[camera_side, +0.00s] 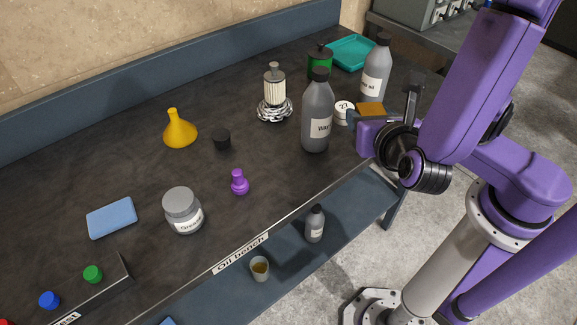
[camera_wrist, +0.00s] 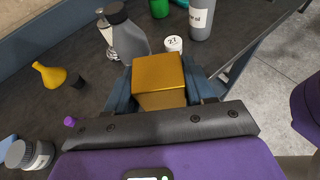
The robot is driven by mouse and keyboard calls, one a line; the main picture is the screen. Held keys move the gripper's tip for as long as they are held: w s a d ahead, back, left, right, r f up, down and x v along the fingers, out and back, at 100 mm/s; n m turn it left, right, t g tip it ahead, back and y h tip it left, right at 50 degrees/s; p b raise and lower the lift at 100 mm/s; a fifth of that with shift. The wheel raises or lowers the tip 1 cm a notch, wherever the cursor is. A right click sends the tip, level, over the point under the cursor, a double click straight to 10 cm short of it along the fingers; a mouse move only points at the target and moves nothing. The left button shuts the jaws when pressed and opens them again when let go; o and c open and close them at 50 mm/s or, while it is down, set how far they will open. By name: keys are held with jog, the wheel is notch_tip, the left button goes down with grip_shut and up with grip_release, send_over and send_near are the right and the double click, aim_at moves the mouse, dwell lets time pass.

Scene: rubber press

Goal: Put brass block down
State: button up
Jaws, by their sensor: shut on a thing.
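The brass block (camera_side: 370,108) is a golden cube held between the fingers of my gripper (camera_side: 362,119). In the wrist view, the block (camera_wrist: 156,78) sits between the two blue-grey fingers of my gripper (camera_wrist: 160,88), one on each side. In the side view, my gripper is at the right end of the oil bench (camera_side: 130,200), near its front edge. The block appears above the bench top; whether it touches the surface cannot be told. The underside of the block is hidden.
A grey bottle (camera_side: 316,125) stands just left of my gripper. A white round "27" tin (camera_side: 343,112) and another grey bottle (camera_side: 375,70) are close behind. A green can (camera_side: 319,62) and teal tray (camera_side: 351,52) stand farther back. The bench's middle has clear patches.

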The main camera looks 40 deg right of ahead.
jog(key=shift+w+a+r+n+t+y, duration=0.25)
jog(key=shift+a+r+n+t+y, duration=0.1)
jog(key=shift+n+y, duration=0.25)
jog(key=shift+w+a+r+n+t+y, duration=0.25)
jog(key=shift+r+n+y, duration=0.1)
jog(key=shift+n+y, duration=0.2)
jog(key=shift+d+f, duration=0.1)
jog(key=shift+f, duration=2.3)
jog(key=shift+w+a+f, duration=2)
jog(key=shift+w+f, duration=0.1)
jog(key=shift+w, duration=1.85)
send_over(289, 167)
notch_tip(289, 167, down, 6)
jog(key=shift+r, duration=0.1)
jog(key=shift+a+f, duration=0.1)
jog(key=shift+f, duration=1.5)
jog(key=shift+f, duration=0.15)
jog(key=o, duration=1.4)
